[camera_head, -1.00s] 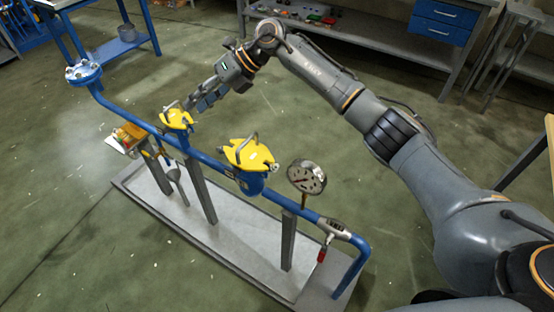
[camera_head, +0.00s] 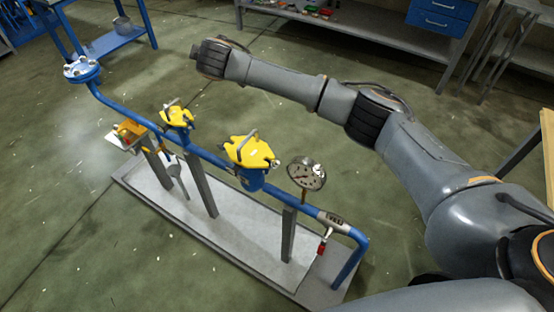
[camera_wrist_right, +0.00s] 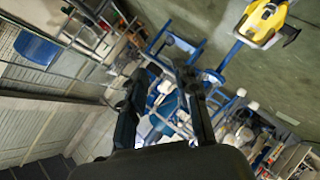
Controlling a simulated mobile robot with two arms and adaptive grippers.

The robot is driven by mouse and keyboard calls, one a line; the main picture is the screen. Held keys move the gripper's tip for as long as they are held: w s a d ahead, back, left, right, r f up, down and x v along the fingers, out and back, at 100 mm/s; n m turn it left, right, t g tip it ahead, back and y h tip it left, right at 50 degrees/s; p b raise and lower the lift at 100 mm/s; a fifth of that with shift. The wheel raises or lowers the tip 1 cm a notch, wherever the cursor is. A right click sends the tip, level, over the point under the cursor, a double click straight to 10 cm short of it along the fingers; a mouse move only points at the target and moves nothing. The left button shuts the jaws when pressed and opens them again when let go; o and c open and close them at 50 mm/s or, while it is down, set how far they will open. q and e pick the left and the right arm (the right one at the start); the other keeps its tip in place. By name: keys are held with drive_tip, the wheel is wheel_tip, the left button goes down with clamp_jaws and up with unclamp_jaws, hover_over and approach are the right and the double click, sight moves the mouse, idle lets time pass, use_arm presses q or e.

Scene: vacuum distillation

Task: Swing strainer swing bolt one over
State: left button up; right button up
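Two blue bodies with yellow covers sit on the blue pipe run: a larger one (camera_head: 250,152) in the middle and a smaller one (camera_head: 178,116) to its left. Both have grey metal parts on top; I cannot tell which is the strainer or single out swing bolt one. A yellow cover with a dark piece (camera_wrist_right: 264,20) shows at the upper right of the right wrist view. My right gripper (camera_wrist_right: 162,72) is open and empty there, its dark fingers apart. In the head view its fingers are hidden beyond my wrist, above and behind the covers. My left gripper is out of view.
A blue flange (camera_head: 81,69) ends the pipe at left. The skid (camera_head: 235,250) carries the piping. A workbench (camera_head: 340,32) stands behind, with clear floor between.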

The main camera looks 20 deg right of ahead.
drive_tip(key=s+d+f+m+g+h, duration=0.1)
drive_tip(key=s+d+f+g+h, duration=0.1)
drive_tip(key=s+f+g, duration=0.45)
drive_tip(key=g+h, duration=0.3)
drive_tip(key=g, duration=0.3)
approach(277, 162)
drive_tip(key=shift+g, duration=0.25)
drive_tip(key=x, duration=1)
drive_tip(key=shift+w+d+f+b, duration=0.15)
drive_tip(key=shift+w+f+b, duration=0.1)
drive_tip(key=shift+b, duration=0.1)
drive_tip(key=shift+c, duration=0.4)
clamp_jaws()
